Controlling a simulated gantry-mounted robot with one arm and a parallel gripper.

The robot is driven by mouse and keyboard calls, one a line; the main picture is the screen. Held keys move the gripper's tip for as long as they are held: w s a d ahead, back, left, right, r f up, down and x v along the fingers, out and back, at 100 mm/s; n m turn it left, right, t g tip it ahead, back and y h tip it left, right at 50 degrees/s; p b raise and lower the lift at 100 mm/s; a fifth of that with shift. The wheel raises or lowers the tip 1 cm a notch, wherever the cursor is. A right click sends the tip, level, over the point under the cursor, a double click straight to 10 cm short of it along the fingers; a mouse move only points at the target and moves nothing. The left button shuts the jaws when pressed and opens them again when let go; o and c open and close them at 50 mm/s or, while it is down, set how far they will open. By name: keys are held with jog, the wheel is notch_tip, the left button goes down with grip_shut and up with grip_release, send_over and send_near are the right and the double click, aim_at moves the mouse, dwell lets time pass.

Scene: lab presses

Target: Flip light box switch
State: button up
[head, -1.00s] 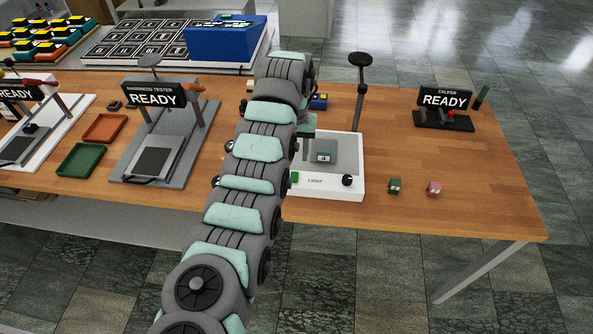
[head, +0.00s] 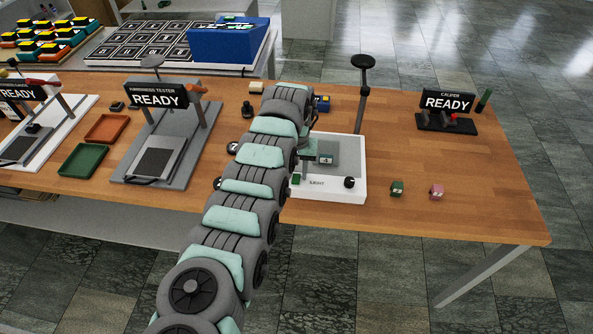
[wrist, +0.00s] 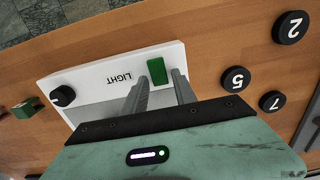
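The light box (head: 345,195) is a low white box marked LIGHT, with a lamp on a post behind it. Its green switch (head: 296,180) is at the front left corner and a black knob (head: 349,183) at the front right. In the wrist view, the switch (wrist: 157,71) lies between the tips of my gripper (wrist: 160,80). The two grey fingers are apart, one on each side of the switch; I cannot tell whether they touch it. In the head view my arm hides most of my gripper. A small labelled block (head: 326,160) is on the box.
Black numbered discs (wrist: 235,79) lie beside the box near the switch. A green cube (head: 397,188) and a pink cube (head: 437,191) sit to its right. The hardness tester (head: 160,150) stands left, the caliper (head: 446,120) right. The table's front right is clear.

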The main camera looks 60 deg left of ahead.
grip_shut()
